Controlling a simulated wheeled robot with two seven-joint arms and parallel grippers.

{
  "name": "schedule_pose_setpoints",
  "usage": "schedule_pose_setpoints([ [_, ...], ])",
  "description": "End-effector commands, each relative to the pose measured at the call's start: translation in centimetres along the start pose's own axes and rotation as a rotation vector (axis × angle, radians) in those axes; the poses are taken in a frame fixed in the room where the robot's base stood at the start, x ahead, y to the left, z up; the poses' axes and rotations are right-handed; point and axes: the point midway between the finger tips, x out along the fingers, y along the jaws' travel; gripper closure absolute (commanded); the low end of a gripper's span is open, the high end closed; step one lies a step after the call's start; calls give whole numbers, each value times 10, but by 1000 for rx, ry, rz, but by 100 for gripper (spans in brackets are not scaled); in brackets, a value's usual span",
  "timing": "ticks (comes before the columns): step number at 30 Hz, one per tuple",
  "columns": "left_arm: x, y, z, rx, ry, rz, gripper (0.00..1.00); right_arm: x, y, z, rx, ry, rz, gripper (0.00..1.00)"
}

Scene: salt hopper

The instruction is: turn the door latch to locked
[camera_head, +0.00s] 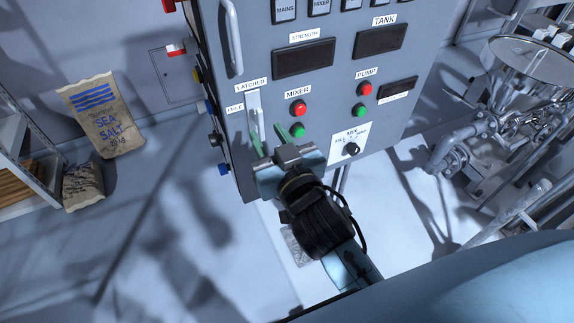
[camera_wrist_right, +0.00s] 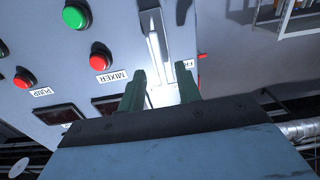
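The latch (camera_head: 253,108) is a pale upright plate with a narrow lever on the grey control cabinet's front, below the LATCHED label (camera_head: 251,85) and right of the FREE label (camera_head: 235,108). My right gripper (camera_head: 270,137) is at the latch's lower end, its two green fingers apart. In the right wrist view the latch (camera_wrist_right: 156,48) runs toward the gap between the spread fingers (camera_wrist_right: 162,80). I cannot tell whether either finger touches it. The lever's exact angle is hard to read. My left gripper is not in view.
The cabinet (camera_head: 232,140) has a long door handle (camera_head: 231,38) above the latch. Red and green mixer buttons (camera_head: 298,108) sit close right of the gripper, with a selector knob (camera_head: 351,149) beyond. Sea salt sacks (camera_head: 105,120) stand left; a steel hopper (camera_head: 535,60) stands right.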

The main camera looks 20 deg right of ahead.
Motion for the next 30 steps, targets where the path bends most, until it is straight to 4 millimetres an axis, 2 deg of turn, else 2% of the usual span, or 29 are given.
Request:
schedule_pose_setpoints([
  [1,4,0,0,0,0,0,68,-12,0,3,3,-3,1,66],
  [6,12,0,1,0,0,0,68,-45,0,3,2,-3,0,66],
  [12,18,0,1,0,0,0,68,-74,0,2,1,-2,0,66],
  [19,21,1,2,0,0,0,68,-87,0,0,-1,1,0,66],
  [30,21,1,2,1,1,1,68,-88,0,0,-1,1,0,66],
])
